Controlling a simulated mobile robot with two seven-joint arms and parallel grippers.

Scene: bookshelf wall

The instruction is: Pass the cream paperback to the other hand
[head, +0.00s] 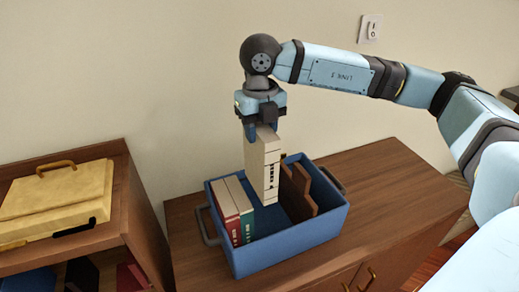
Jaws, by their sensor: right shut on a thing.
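The cream paperback (262,165) hangs upright from my right gripper (261,124), which is shut on its top edge. Its lower end is over the blue crate (284,255), overlapping the crate's opening in the head view; I cannot tell whether it is still partly inside. Black lettering shows on its spine. My left gripper is not in view.
The crate stands on a wooden cabinet (375,190) and holds a red book (223,212), a green book (241,208) and brown dividers (299,188). A shelf with a yellow case (55,200) stands at left. The cabinet top right of the crate is clear.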

